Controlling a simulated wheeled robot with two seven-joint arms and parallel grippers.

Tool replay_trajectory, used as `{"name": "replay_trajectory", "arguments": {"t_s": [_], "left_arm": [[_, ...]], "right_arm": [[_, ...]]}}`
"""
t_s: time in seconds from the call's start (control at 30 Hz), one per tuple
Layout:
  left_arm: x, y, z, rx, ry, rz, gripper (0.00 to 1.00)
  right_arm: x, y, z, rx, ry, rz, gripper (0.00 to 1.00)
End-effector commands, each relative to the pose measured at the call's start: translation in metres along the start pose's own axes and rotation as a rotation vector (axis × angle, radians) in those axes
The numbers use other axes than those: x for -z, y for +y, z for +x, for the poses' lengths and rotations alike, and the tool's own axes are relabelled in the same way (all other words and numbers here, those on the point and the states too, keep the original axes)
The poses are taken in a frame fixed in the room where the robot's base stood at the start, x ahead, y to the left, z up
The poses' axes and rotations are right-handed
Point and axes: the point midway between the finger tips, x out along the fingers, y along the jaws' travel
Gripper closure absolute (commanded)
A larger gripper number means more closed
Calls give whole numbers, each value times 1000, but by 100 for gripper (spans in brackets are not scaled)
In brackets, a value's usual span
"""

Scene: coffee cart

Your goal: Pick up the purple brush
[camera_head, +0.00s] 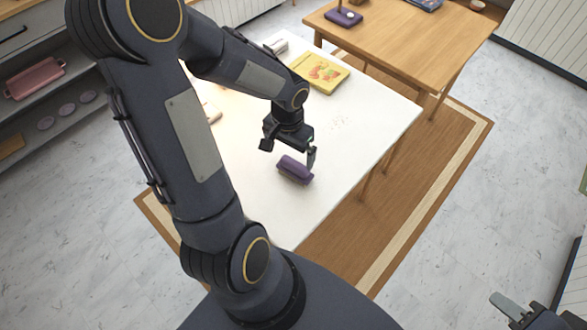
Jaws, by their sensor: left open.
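The purple brush (295,170) lies on the white table (262,215), near the table's right side. It is a short, rounded block lying at a slant. My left gripper (289,150) is just above and behind the brush, fingers pointing down and spread apart, with nothing visible between them. One finger shows at the left and the other at the right, close to the brush's far right end. I cannot tell whether a finger touches it. My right gripper (510,308) shows only in part at the bottom right corner, far from the brush.
A yellow book (319,72) and a pale metallic object (276,46) lie at the table's far end. A wooden table (410,45) stands beyond, carrying a purple item (344,17). Shelves with a pink tray (35,78) stand at left. The white table's front is clear.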

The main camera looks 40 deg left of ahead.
Motion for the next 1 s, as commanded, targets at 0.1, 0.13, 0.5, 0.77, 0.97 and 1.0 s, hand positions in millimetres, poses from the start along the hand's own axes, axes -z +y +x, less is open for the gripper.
{"name": "replay_trajectory", "arguments": {"t_s": [0.1,0.13,0.5,0.77,0.97,1.0], "left_arm": [[2,-2,12,5,-18,9,0],[3,-2,15,6,-19,10,0],[8,1,60,4,-23,11,0],[10,1,87,5,-18,10,0],[10,1,88,6,-17,9,0],[10,1,88,6,-17,9,3]], "right_arm": [[0,0,-1,0,0,0,64],[0,0,-1,0,0,0,64],[1,-1,-2,0,0,0,64],[0,0,0,0,0,0,64],[0,0,0,0,0,0,64],[0,0,0,0,0,0,64]]}}
